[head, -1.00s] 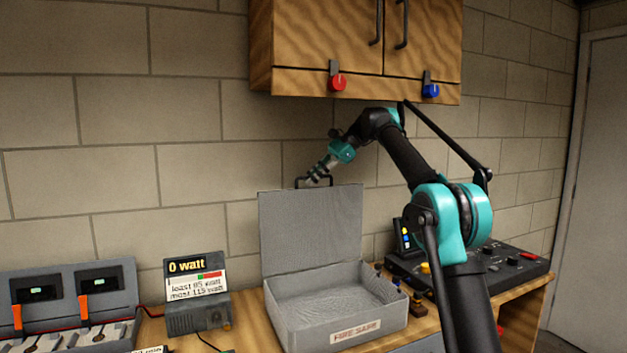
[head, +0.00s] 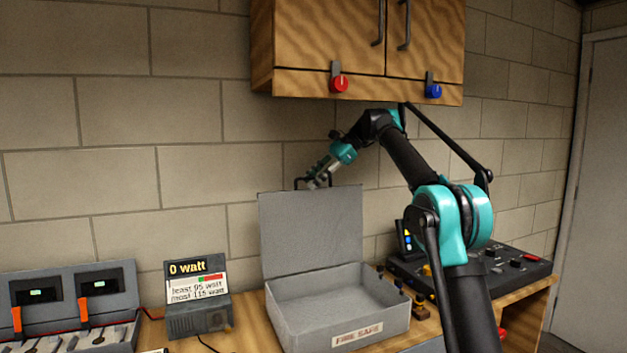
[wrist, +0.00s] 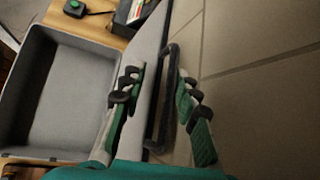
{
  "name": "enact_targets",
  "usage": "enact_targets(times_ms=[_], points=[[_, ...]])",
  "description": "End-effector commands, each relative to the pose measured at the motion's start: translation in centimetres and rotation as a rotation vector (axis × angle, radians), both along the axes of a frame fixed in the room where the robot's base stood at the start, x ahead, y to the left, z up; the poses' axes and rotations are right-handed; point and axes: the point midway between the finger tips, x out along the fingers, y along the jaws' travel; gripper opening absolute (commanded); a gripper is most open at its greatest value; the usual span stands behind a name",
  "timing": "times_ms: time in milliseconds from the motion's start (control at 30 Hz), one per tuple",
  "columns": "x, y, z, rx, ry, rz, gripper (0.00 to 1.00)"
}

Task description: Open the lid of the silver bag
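The silver bag (head: 340,322) is a grey box labelled "FIRE SAFE" on the wooden bench. Its lid (head: 310,235) stands upright at the back, and the inside looks empty. The lid's black handle (wrist: 162,100) is at the lid's top edge. My gripper (head: 314,184) is at that handle in the head view. In the wrist view my gripper (wrist: 158,88) has its fingers spread apart, one on each side of the lid edge and handle. The wrist view also shows the open tray of the bag (wrist: 62,95) at left.
A "0 watt" meter (head: 197,298) stands left of the bag, with a charger unit (head: 70,300) farther left. A black control panel (head: 480,270) is at right. A wooden cabinet (head: 360,50) hangs above, and the block wall is close behind the lid.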

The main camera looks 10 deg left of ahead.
Motion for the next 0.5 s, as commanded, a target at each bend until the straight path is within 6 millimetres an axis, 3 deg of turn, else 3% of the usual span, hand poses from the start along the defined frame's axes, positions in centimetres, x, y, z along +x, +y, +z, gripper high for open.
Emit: enact_targets(times_ms=[167, 500], points=[[0.3, -0.8, 0.7, 0.0, 0.001, -0.002, 0.31], [2.4, -7.4, 0.7, 0.0, 0.001, -0.004, 0.31]])
